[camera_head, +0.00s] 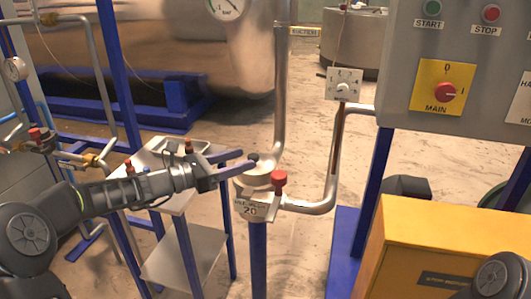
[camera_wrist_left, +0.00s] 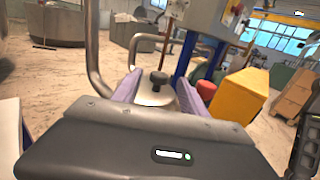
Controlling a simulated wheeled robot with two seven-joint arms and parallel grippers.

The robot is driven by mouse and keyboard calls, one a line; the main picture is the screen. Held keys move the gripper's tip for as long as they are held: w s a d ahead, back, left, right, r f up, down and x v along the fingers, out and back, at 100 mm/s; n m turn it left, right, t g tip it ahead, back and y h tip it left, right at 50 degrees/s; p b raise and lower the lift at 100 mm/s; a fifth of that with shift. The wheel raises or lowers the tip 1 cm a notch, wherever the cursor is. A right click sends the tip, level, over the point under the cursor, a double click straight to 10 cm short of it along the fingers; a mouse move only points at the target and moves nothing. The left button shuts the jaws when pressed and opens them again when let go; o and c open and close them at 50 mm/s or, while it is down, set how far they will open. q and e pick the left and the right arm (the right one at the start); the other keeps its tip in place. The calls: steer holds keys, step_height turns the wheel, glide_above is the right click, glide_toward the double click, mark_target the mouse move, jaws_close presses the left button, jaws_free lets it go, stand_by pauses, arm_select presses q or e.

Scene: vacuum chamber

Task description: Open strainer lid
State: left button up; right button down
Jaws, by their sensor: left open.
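The strainer (camera_head: 258,183) is a metal pot on a blue post, with pipes joining it. Its round lid has a black knob (camera_head: 253,158) on top and looks closed. My left gripper (camera_head: 243,167) reaches in from the left, level with the lid, with its fingertips at the knob's near side. In the left wrist view the knob (camera_wrist_left: 158,79) and the pale lid (camera_wrist_left: 155,95) stand between the two open purple fingers (camera_wrist_left: 157,90). I cannot tell whether either finger touches the knob. My right gripper is not in view.
A red-handled valve (camera_head: 279,180) sits just right of the strainer, above a "20" plate. A vertical pipe (camera_head: 281,90) rises behind it. A small steel cart (camera_head: 185,262) stands under my left arm. A yellow cabinet (camera_head: 440,235) and grey control panel (camera_head: 480,60) stand at the right.

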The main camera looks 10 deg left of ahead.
mark_target(263, 162)
arm_select(q)
steer(key=p+x, duration=0.1)
steer(key=x, duration=0.6)
steer(key=shift+w+d, duration=0.15)
steer(key=shift+w, duration=0.05)
jaws_close()
stand_by(0.4)
stand_by(0.9)
